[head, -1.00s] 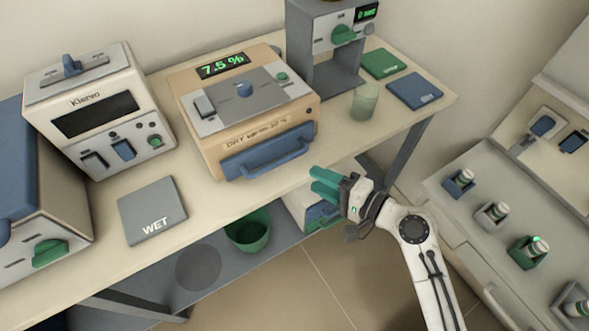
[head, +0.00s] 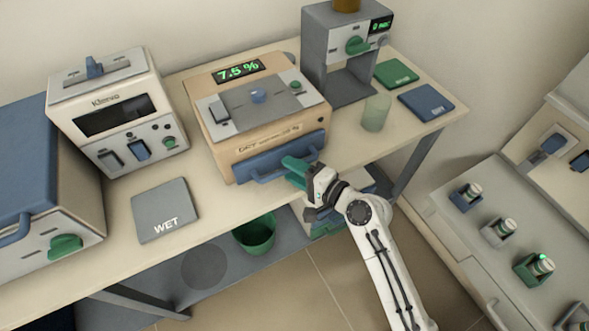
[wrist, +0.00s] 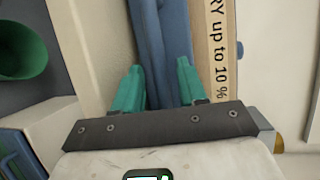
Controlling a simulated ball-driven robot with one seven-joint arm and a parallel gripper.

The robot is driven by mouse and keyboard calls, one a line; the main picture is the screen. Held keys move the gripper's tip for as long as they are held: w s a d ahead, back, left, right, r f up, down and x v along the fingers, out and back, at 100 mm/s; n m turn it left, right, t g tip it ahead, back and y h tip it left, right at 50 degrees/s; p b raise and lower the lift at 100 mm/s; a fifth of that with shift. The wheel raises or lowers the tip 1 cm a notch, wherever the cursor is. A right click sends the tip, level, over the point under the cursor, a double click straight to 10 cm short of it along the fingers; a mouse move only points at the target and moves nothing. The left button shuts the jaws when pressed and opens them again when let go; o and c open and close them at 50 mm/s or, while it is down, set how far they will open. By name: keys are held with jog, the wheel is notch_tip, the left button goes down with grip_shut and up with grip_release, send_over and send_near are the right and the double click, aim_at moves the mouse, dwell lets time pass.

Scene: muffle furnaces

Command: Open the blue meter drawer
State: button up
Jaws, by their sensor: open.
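The meter (head: 222,140) is a tan box on the bench with a green 7.5 % display on top. Its blue drawer (head: 240,167) is on the front face, with a bar handle (head: 268,176), and looks shut. My gripper (head: 297,170) has green fingers and is at the right part of the drawer front. In the wrist view my gripper (wrist: 157,85) is open, its two fingers on either side of the blue handle (wrist: 150,45). I cannot tell whether the fingers touch it.
A grey WET mat (head: 165,208) lies left of the meter, and a clear green cup (head: 376,112) stands to its right. A grey machine (head: 345,50) stands behind the cup. A green bin (head: 257,234) is on the lower shelf.

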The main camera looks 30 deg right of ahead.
grip_shut()
dwell(0.6)
jog(key=s+b, duration=0.2)
jog(key=s, duration=1.6)
jog(key=shift+s, duration=0.25)
grip_release()
